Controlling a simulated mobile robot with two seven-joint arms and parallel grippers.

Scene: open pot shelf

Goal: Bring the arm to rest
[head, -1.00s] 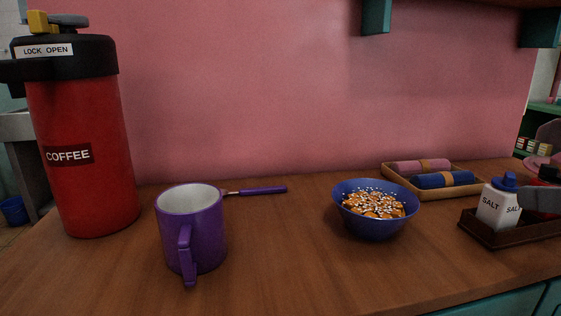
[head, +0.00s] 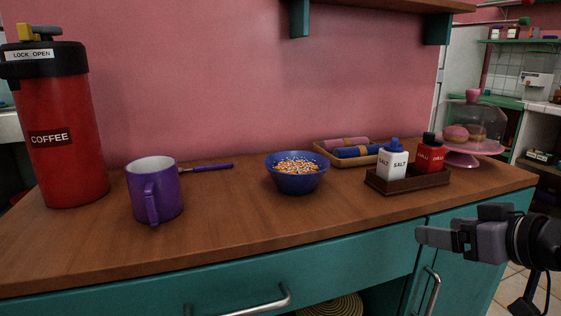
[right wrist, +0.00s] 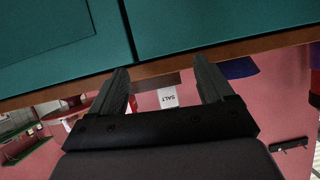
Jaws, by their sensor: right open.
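My right gripper (head: 440,237) is open and empty. It is in front of the counter's right part, level with the teal cabinet front and apart from everything on the counter. In the right wrist view the two dark fingers (right wrist: 162,70) are spread, with the white salt shaker (right wrist: 167,97) seen between them at a distance. The salt shaker (head: 393,161) stands upright in a dark brown caddy (head: 415,181) beside a red chilli bottle (head: 431,153). My left gripper is not in view.
On the wooden counter (head: 230,215) stand a red coffee dispenser (head: 60,140), a purple mug (head: 155,190), a blue bowl (head: 297,182) of topped food, a tray of rolled napkins (head: 325,152) and a pink cake stand (head: 470,157). A drawer handle (head: 250,303) juts out below.

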